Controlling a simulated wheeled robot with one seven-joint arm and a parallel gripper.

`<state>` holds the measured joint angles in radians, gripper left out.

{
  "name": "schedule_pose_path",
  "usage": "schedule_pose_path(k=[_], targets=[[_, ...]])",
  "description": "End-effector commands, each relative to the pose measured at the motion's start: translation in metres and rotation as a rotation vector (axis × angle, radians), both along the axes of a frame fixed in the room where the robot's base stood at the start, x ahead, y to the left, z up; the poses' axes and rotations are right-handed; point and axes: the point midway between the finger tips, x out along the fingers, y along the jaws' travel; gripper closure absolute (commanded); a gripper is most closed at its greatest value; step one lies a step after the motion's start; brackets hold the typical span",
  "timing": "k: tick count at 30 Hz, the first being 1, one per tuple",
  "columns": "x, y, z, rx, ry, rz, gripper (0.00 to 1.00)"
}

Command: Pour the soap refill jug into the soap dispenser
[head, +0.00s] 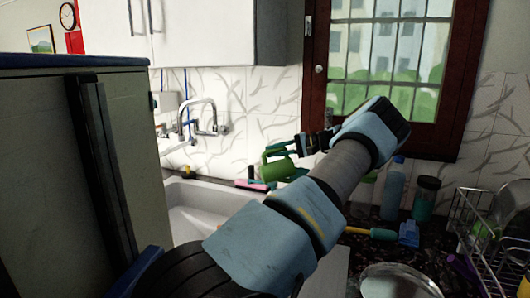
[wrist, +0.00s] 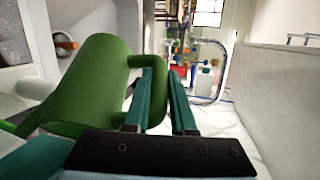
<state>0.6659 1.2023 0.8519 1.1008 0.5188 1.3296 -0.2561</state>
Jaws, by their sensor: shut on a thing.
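The green soap refill jug (head: 283,170) is held up in the air near the sink's right end in the head view. It fills the left of the wrist view (wrist: 88,85). My gripper (wrist: 162,75) is shut on the jug's handle (wrist: 159,95), with a teal finger on each side of it. In the head view my gripper (head: 305,144) is at the jug's upper right, partly behind my arm. The jug looks tilted; its mouth and contents are not clear. I cannot pick out the soap dispenser with certainty; my arm hides part of the counter.
The white sink (head: 195,208) and tap (head: 205,122) are to the left. A pink and teal sponge (head: 254,185) lies behind the sink. A blue bottle (head: 393,190), a dark-lidded jar (head: 425,200), a brush (head: 372,233) and a dish rack (head: 478,235) stand on the right.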

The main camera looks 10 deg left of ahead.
Motion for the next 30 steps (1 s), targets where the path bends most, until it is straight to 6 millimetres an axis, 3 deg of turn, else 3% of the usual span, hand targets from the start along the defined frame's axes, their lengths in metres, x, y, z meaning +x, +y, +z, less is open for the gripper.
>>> schedule_pose_path(k=[10, 30], targets=[[0.013, -0.029, -0.010, 0.200, 0.082, 0.000, 1.00], [0.013, -0.032, -0.007, 0.216, 0.090, 0.001, 1.00]])
